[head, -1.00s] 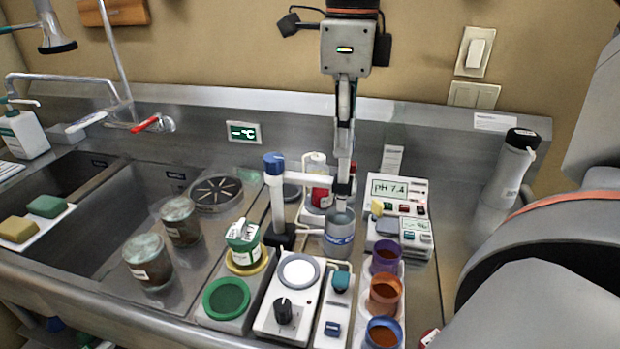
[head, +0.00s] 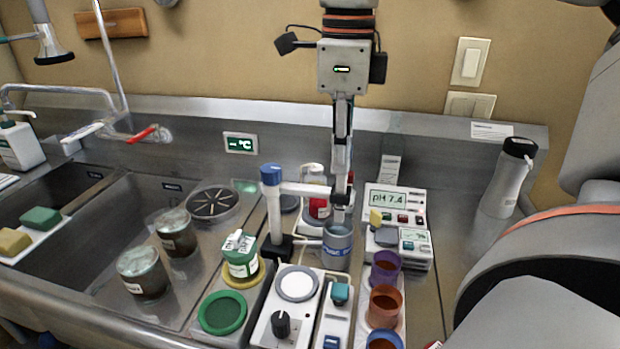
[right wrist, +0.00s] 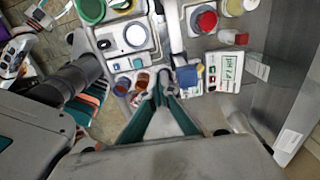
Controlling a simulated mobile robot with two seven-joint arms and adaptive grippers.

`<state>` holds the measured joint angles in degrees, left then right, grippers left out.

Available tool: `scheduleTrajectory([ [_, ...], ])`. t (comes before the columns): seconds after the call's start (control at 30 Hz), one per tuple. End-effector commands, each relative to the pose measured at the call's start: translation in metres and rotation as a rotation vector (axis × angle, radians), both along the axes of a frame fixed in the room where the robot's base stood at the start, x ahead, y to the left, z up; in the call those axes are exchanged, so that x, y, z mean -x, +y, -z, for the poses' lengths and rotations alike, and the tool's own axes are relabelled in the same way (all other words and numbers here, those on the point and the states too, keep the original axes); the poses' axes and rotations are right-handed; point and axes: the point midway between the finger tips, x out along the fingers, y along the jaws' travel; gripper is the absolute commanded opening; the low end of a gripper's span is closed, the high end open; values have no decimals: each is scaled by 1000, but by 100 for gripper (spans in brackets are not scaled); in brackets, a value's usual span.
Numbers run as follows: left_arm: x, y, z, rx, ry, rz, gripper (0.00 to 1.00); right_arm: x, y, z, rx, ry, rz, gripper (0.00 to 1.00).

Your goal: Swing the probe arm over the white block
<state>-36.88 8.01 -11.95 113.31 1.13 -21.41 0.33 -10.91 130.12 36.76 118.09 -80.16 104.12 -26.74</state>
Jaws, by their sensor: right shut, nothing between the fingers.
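The probe arm (head: 304,188) is a white bar reaching right from a white post with a blue cap (head: 271,174). Its far end, with a dark fitting, is over a grey beaker (head: 337,248) with a blue label. My right gripper (head: 341,190) is shut and empty, pointing down at that end; I cannot tell whether it touches the bar. It also shows in the right wrist view (right wrist: 163,88). I cannot tell for sure which thing is the white block; a narrow white unit with a teal top (head: 333,318) stands in front of the beaker. My left gripper is not in view.
A pH meter (head: 396,201) and coloured cups (head: 385,304) stand right. A sink with two jars lies left.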

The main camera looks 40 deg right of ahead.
Motion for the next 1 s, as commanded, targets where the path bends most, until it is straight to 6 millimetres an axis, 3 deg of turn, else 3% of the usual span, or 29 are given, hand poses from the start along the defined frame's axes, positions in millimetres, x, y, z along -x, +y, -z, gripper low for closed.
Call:
scheduleTrajectory([
  [0.53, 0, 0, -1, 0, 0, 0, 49, -1, -2, -1, 0, 0, 1, 0],
  [1.0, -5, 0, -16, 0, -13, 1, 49, -16, -29, -1, 1, -1, 0, 0],
])
